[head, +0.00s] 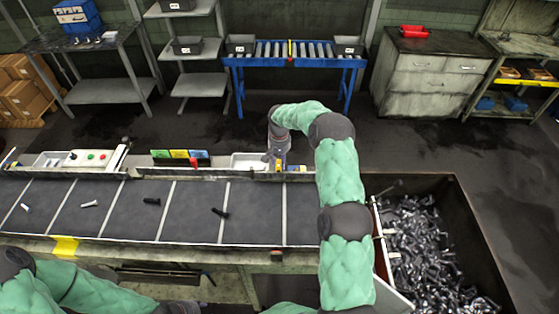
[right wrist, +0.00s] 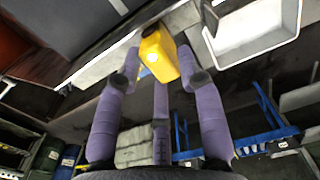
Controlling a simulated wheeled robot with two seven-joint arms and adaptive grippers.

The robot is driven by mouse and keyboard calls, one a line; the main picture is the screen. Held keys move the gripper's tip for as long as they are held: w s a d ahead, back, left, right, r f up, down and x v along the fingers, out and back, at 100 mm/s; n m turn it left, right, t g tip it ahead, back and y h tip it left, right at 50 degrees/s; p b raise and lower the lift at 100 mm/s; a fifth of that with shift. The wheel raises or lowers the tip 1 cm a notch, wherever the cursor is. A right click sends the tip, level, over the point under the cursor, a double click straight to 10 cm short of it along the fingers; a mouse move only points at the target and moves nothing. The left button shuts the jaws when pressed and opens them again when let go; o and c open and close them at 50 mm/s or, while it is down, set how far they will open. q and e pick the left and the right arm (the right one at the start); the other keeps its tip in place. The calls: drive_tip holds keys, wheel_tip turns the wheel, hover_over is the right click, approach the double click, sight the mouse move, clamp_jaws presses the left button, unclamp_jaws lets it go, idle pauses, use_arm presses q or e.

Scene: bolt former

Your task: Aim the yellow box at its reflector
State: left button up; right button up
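The yellow box (right wrist: 158,52) shows in the right wrist view between the purple fingertips of my right gripper (right wrist: 160,62). The fingers bend inward around its sides, and I cannot tell whether they touch it. In the head view my right gripper (head: 277,154) points down at the far edge of the conveyor, and the box is mostly hidden there. I cannot make out the reflector for certain in either view. My left arm enters at the bottom left of the head view; its gripper does not show.
A white tray (right wrist: 250,32) is close beside the right gripper. A control panel (head: 88,158) and colored cards (head: 180,157) line the far edge.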

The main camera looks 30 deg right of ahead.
wheel_tip(320, 180, up, 12)
idle(0.8)
idle(0.4)
